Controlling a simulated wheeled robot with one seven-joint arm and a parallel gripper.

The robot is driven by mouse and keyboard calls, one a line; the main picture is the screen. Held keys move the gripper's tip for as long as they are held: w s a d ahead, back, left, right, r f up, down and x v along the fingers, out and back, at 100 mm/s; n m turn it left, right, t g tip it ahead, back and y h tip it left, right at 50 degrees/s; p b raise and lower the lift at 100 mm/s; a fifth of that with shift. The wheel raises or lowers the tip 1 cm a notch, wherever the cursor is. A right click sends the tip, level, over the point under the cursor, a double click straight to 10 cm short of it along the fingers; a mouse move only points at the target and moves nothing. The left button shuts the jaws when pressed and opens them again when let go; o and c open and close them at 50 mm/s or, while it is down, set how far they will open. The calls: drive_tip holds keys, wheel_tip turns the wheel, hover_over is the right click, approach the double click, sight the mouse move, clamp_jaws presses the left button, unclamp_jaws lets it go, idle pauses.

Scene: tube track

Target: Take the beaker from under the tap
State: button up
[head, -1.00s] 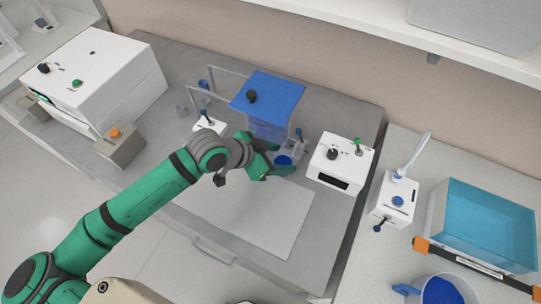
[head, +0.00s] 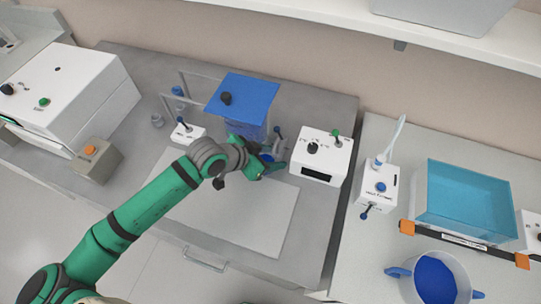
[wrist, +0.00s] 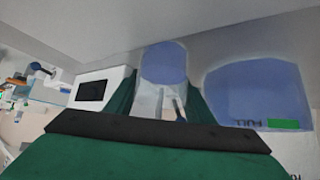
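The beaker (head: 267,157) holds blue liquid and stands under the tap (head: 277,134) of the blue-lidded tank (head: 243,93). In the wrist view the beaker (wrist: 164,66) shows upright between my finger pads, with the tank (wrist: 257,88) and its green FULL mark to the right. My gripper (head: 264,168) is low at the tank's front, its fingers apart on either side of the beaker. In the wrist view my gripper (wrist: 160,105) shows a wide finger gap; whether the pads touch the glass cannot be told. My fingers partly hide the beaker in the head view.
A white box with a knob and green-tipped lever (head: 320,155) stands close to the right of the beaker. A small white switch box (head: 188,133) stands left of the tank. The pale mat (head: 240,215) in front is clear. A blue-filled mug (head: 436,278) and a water basin (head: 462,200) are farther right.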

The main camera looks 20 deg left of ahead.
drive_tip(key=shift+a, duration=2)
drive_tip(key=o, duration=1)
drive_tip(key=shift+c, duration=0.2)
drive_tip(key=shift+o, duration=0.5)
drive_tip(key=shift+w+a+r, duration=0.1)
drive_tip(key=shift+a, duration=0.1)
drive_tip(key=shift+o, duration=0.4)
drive_tip(key=v, duration=1)
drive_tip(key=shift+s+d, duration=0.25)
drive_tip(key=shift+s, duration=0.1)
drive_tip(key=shift+r, duration=0.2)
drive_tip(key=shift+d, duration=0.15)
